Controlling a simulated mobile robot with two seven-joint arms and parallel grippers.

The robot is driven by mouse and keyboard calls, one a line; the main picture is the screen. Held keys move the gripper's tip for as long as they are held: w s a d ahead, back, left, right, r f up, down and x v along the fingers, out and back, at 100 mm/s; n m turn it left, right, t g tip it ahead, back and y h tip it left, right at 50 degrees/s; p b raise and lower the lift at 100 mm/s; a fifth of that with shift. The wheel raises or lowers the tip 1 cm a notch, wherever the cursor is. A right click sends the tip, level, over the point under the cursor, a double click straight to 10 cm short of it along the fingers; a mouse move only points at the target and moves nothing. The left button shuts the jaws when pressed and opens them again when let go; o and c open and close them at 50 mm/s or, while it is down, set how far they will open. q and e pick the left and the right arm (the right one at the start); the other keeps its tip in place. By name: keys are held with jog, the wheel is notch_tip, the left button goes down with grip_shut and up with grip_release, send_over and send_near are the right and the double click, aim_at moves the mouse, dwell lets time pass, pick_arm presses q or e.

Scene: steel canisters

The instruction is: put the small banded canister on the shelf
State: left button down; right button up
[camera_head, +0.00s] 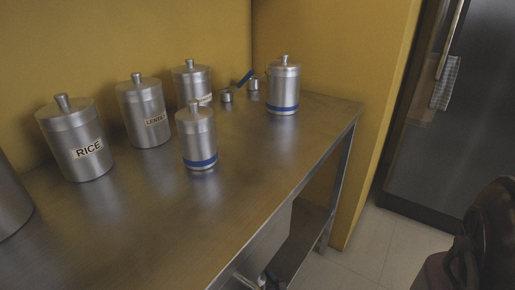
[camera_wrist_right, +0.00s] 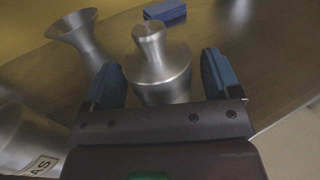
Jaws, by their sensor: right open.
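In the head view, a small steel canister with a knobbed lid and a blue band near its base (camera_head: 198,140) stands upright on the steel table (camera_head: 160,230). A second blue-banded canister (camera_head: 284,88) stands further back, near the table's right end. In the right wrist view, my right gripper (camera_wrist_right: 160,63) is open. Its blue fingers are on either side of a knobbed steel canister (camera_wrist_right: 162,72), with a gap at the right finger. That canister's lower part is hidden, so I cannot tell which one it is. I cannot make out my left gripper.
Canisters labelled RICE (camera_head: 80,142) and lentils (camera_head: 145,112) stand at the left, a third (camera_head: 192,80) behind. Small steel pieces (camera_head: 226,96) stand nearby. The wrist view shows a flared steel piece (camera_wrist_right: 82,38), a blue block (camera_wrist_right: 165,12) and a labelled canister (camera_wrist_right: 25,135). The table's front is clear.

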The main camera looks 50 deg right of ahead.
pick_arm(q)
jog(key=shift+s+d+f+g+p, duration=0.1)
jog(key=shift+d+f+g+p, duration=0.15)
jog(key=shift+g+p, duration=0.25)
pick_arm(e)
jog(key=v, duration=1.1)
jog(key=shift+s, duration=0.35)
pick_arm(q)
jog(key=shift+a+r, duration=0.1)
jog(key=shift+r, duration=0.1)
pick_arm(e)
jog(key=shift+a, duration=0.1)
